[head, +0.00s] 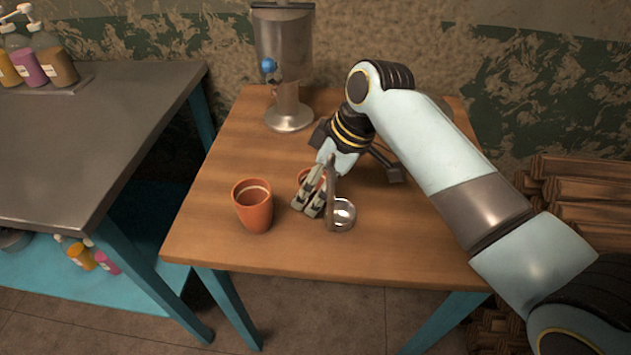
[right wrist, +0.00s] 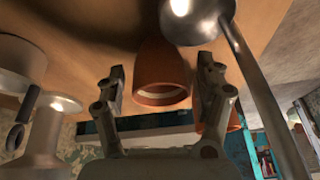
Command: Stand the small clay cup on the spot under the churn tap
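The small clay cup (head: 304,175) stands on the table, partly hidden by my right gripper in the head view. The right wrist view shows this cup (right wrist: 162,72) between the two fingers, with gaps on both sides. My right gripper (head: 308,205) is open around it and does not appear to touch it. The metal churn (head: 283,45) stands at the back of the table, with a blue-knobbed tap (head: 268,66) above its round base (head: 289,118). The spot under the tap looks empty. My left gripper is out of view.
A larger clay cup (head: 252,212) stands left of my gripper. The wooden table (head: 210,210) is clear between the cups and churn. A steel counter (head: 90,140) stands left.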

